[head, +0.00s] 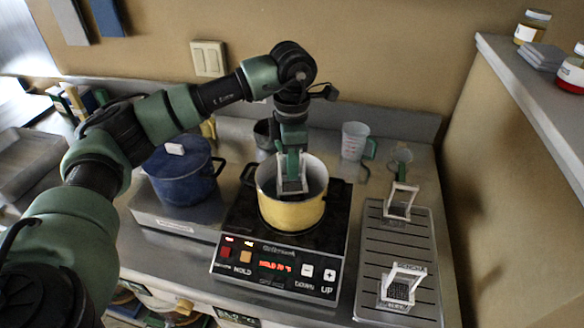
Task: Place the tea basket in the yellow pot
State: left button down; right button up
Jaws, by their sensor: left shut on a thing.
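The yellow pot (291,214) sits on the black hot plate in the middle of the counter, its top open. My left gripper (291,160) points down over the pot's opening and is shut on a tea basket (293,186) with a pale, frame-like handle. The basket is at the pot's mouth, within the rim as seen from above. Its lower part is hard to make out, and I cannot tell whether it touches the pot's floor. Two similar baskets stand on the slatted tray at the right, one farther back (400,201) and one nearer (399,289). My right gripper is not in view.
The hot plate (270,267) has lit red readouts and buttons in front. A blue lidded pot (182,172) stands left of it. The slatted tray (392,252) lies to the right. A measuring cup (354,141) stands behind. A shelf with jars (532,26) juts out at the right.

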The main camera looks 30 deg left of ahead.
pick_arm(q)
notch_tip(320, 180, down, 2)
jog(key=shift+w, duration=0.1)
jog(key=shift+f, duration=0.25)
jog(key=c, duration=1.8)
grip_release()
jog(key=shift+f, duration=0.1)
jog(key=o, duration=0.4)
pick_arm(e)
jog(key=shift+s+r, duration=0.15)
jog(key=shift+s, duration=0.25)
